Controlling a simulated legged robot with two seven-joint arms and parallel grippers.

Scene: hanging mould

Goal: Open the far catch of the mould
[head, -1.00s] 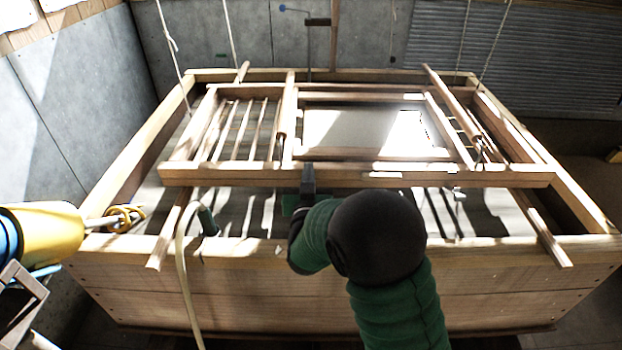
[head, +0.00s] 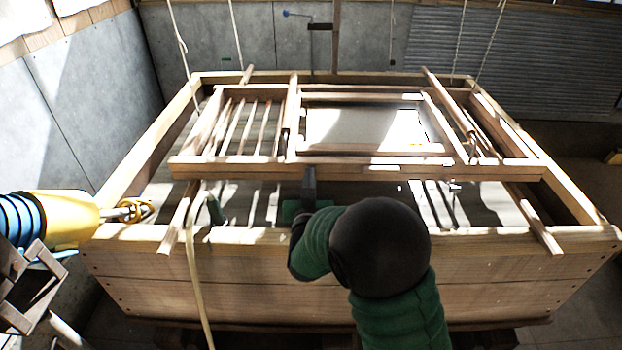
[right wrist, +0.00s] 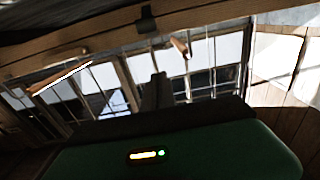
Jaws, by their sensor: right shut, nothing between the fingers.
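The mould is a wooden frame (head: 230,169) hung on cords above a wooden vat, with a pale panel (head: 350,124) in its right half. I cannot clearly make out the far catch; a small bright patch (head: 412,97) shows on the far rail. My right gripper (head: 309,178) is shut and empty, its dark fingers seen against the mould's near rail; contact cannot be told. In the right wrist view my gripper (right wrist: 157,90) points toward the bars, and a small dark fitting (right wrist: 147,18) sits on a beam. My left arm, yellow and blue, ends near the vat's left corner; its jaws are unclear.
The vat (head: 330,265) has broad wooden walls beneath the mould. A pale hose (head: 194,270) hangs over its near edge at left. Cords (head: 180,45) rise from the mould's sides. Two loose-ended bars (head: 535,225) jut over the near wall. Grey wall panels stand behind.

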